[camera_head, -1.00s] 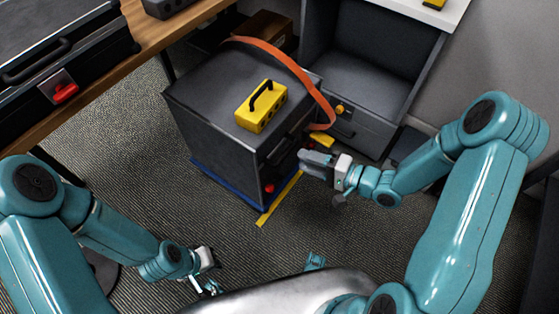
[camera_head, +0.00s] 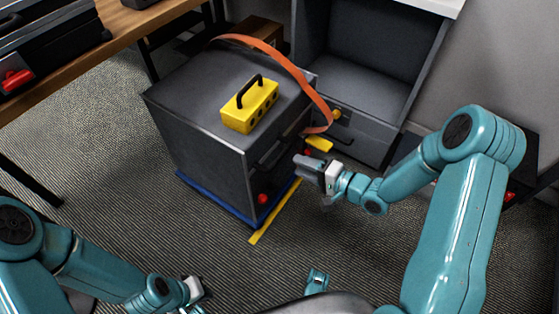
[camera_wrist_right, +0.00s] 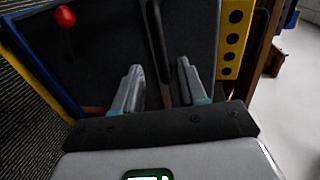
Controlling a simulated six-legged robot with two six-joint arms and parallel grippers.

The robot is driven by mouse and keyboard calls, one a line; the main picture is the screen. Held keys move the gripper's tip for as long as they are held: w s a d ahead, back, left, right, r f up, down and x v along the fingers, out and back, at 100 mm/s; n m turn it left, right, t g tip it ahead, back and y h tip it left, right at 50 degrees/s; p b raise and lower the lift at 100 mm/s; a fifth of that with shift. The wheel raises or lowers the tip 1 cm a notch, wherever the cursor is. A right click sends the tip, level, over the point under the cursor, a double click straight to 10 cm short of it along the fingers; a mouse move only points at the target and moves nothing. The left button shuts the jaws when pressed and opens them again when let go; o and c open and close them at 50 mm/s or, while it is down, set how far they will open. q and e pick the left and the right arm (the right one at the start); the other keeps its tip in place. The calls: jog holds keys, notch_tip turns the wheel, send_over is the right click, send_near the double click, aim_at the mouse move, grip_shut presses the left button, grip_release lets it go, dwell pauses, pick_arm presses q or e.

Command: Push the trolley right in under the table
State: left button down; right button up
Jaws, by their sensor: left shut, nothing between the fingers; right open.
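The trolley (camera_head: 195,125) is a dark grey box on a blue base, with a black handle bar and a red knob (camera_head: 263,199) on its front. It stands on the carpet beside the wooden table (camera_head: 155,18), not under it. My right gripper (camera_head: 307,171) is open near the trolley's front. In the right wrist view the handle bar (camera_wrist_right: 157,40) appears between its spread fingers (camera_wrist_right: 158,88); contact cannot be told. My left gripper (camera_head: 198,295) is shut and empty at the lower edge, away from the trolley.
A yellow case (camera_head: 250,103) with a black handle rests on the trolley. An orange strap (camera_head: 290,66) arcs over its far side. An open grey cabinet (camera_head: 365,75) stands behind right. A yellow floor strip (camera_head: 268,220) lies before the trolley. Carpet left of it is clear.

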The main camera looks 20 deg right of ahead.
aim_at(279, 156)
jog(key=b+x, duration=0.2)
jog(key=x, duration=0.6)
jog(key=shift+w+a, duration=0.1)
jog(key=shift+w, duration=0.05)
grip_shut()
